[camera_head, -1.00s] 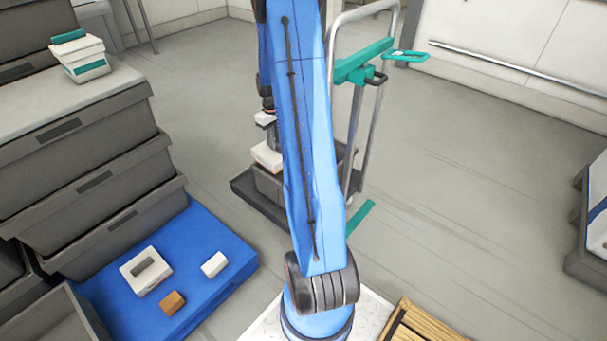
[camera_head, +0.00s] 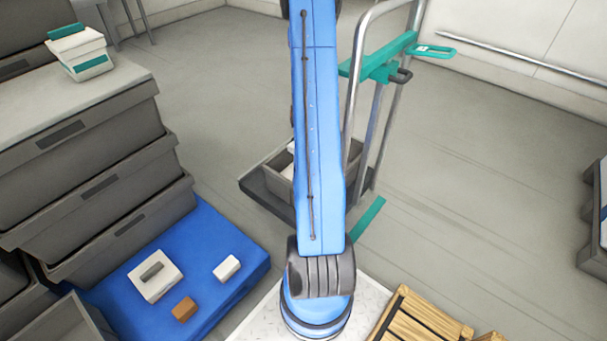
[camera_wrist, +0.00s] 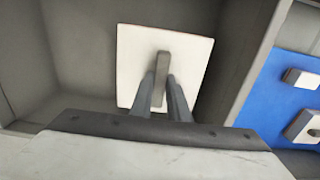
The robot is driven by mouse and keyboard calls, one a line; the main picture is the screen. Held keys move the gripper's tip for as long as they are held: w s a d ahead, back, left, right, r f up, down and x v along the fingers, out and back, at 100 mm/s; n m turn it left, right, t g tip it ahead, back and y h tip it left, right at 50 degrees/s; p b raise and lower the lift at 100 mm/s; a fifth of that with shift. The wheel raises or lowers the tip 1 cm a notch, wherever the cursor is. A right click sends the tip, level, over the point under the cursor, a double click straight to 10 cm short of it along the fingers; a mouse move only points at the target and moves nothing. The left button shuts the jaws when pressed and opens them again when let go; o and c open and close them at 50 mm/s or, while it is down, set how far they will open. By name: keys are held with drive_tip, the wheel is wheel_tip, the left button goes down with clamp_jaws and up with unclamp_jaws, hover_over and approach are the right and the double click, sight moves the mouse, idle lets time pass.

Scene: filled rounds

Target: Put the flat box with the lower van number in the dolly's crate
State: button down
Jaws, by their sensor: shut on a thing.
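A flat white box (camera_wrist: 190,60) with a grey grip bar is in the wrist view, and my gripper (camera_wrist: 160,100) is shut on that bar. Around and below the box are the grey walls and floor of the dolly's crate (camera_head: 277,160); I cannot tell whether the box touches the floor. In the head view my arm hides the gripper and most of the crate; only a bit of white (camera_head: 288,171) shows inside. Another flat white box (camera_head: 146,285) with a grey bar lies on the blue platform (camera_head: 215,225). No van number is readable.
A small white block (camera_head: 227,268) and a brown block (camera_head: 184,309) lie on the platform. Grey stacked crates (camera_head: 85,150) stand at left, with a white and teal box (camera_head: 82,52) on top. The dolly's metal handle (camera_head: 357,100) rises right of the crate. A wooden crate (camera_head: 425,325) is at lower right.

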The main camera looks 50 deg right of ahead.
drive_tip(key=shift+f, duration=2.2)
drive_tip(key=shift+f, duration=0.1)
drive_tip(key=c, duration=1.7)
unclamp_jaws()
